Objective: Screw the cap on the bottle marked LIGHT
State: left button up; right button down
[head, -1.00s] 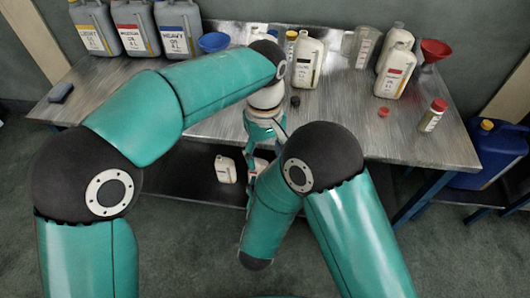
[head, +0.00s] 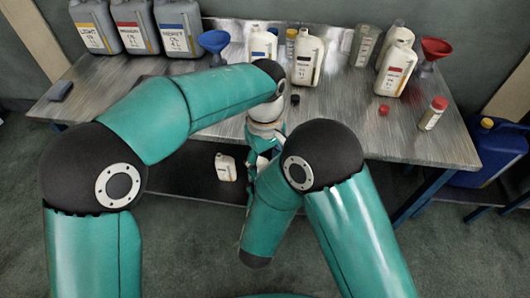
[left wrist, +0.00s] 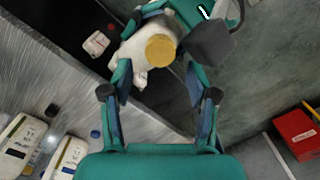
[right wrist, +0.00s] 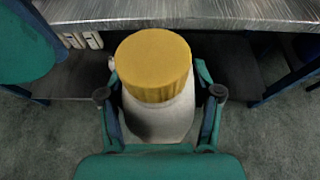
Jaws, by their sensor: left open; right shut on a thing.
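A white bottle (right wrist: 160,120) with a ribbed yellow cap (right wrist: 155,65) on its top is upright between the fingers of my right gripper (right wrist: 158,88), which is shut on it. Its label is not visible, so I cannot read a name. The left wrist view shows the same bottle (left wrist: 137,55) and yellow cap (left wrist: 161,50) ahead of my left gripper (left wrist: 160,78). My left gripper is open and empty, its fingers apart from the cap. I cannot tell how tightly the cap sits. In the head view my arms mostly hide the bottle in front of the table.
Large canisters (head: 140,28) stand back left. A small bottle (head: 225,167) is on the lower shelf.

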pick_arm(q)
jog(key=shift+s+f, duration=0.1)
jog(key=shift+f, duration=2.1)
